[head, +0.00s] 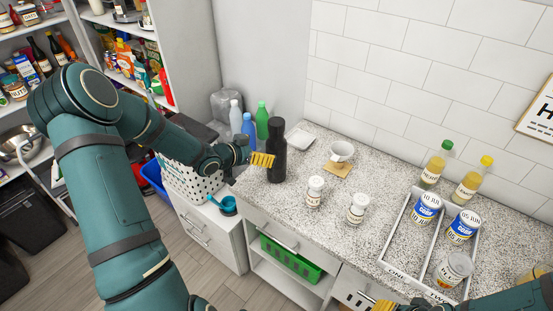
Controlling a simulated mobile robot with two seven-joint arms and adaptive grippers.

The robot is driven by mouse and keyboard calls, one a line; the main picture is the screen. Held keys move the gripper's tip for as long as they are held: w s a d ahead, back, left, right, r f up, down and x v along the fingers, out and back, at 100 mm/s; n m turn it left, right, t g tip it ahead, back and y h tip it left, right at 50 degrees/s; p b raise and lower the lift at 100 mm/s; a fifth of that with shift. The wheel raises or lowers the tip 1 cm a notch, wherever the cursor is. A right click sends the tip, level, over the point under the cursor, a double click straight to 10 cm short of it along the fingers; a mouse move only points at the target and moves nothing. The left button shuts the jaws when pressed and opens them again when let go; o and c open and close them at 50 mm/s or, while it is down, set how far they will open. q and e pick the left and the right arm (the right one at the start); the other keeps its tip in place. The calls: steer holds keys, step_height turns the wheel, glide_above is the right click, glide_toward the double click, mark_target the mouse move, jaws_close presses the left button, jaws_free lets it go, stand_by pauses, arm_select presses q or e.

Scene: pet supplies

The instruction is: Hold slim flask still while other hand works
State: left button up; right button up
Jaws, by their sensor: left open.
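A tall black slim flask (278,152) stands upright near the left end of the speckled counter. My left gripper (263,160), with yellow ribbed fingers, is open at the flask's left side. The fingers overlap the flask's left edge in the picture; I cannot tell whether they touch it. My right gripper (386,306) shows only as a yellow finger part at the bottom edge, well away from the flask, and its opening is hidden.
Two white-capped jars (314,192) stand right of the flask. A white mug (341,152) and a white dish (298,143) sit behind. A white divided tray (400,236) holds cans at right. Two bottles (433,165) stand by the wall. A blue scoop (226,206) lies lower left.

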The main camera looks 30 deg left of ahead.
mark_target(277, 146)
arm_select(q)
steer(key=shift+x, duration=3.5)
steer(key=shift+d+r, duration=0.15)
steer(key=shift+d, duration=0.05)
steer(key=c, duration=1.3)
